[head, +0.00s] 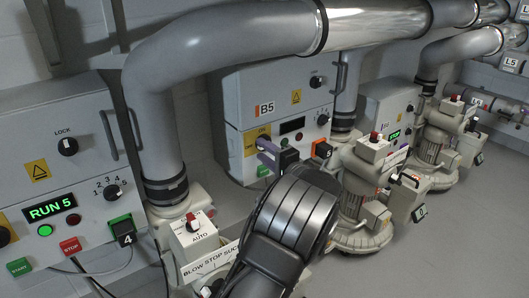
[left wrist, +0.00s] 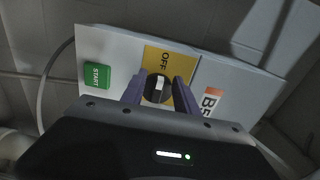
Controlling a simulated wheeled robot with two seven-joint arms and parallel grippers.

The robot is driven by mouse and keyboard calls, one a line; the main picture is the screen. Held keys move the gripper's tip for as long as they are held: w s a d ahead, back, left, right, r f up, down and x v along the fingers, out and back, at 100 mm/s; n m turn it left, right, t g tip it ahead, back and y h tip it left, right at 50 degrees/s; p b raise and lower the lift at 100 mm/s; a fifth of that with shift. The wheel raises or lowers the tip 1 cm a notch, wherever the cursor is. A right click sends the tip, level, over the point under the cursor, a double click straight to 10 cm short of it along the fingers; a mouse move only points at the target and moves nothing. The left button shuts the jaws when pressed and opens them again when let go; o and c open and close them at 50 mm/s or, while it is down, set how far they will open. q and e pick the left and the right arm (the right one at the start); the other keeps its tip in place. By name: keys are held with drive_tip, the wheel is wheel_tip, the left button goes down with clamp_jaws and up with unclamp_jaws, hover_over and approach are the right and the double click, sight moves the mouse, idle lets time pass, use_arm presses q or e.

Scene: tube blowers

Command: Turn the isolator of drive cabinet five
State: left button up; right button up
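The cabinet labelled B5 (head: 232,98) stands mid-picture in the head view. Its isolator is a black round knob (left wrist: 158,90) with a white pointer on a yellow plate (head: 250,146) marked OFF. The plate also shows in the left wrist view (left wrist: 167,62), where the pointer runs nearly up and down the picture. Contact cannot be told. My right gripper is not in view.
A green START button (left wrist: 97,75) sits left of the knob. Blowers (head: 365,195) and large grey pipes (head: 235,38) surround the cabinet. Open floor (head: 440,245) lies at the lower right.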

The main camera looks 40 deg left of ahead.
use_arm(q)
drive_tip(key=p+v, duration=0.2)
drive_tip(key=v, duration=0.5)
drive_tip(key=shift+d+p, duration=0.3)
drive_tip(key=shift+d, duration=0.1)
drive_tip(key=shift+s+d, duration=0.1)
drive_tip(key=shift+s, duration=0.05)
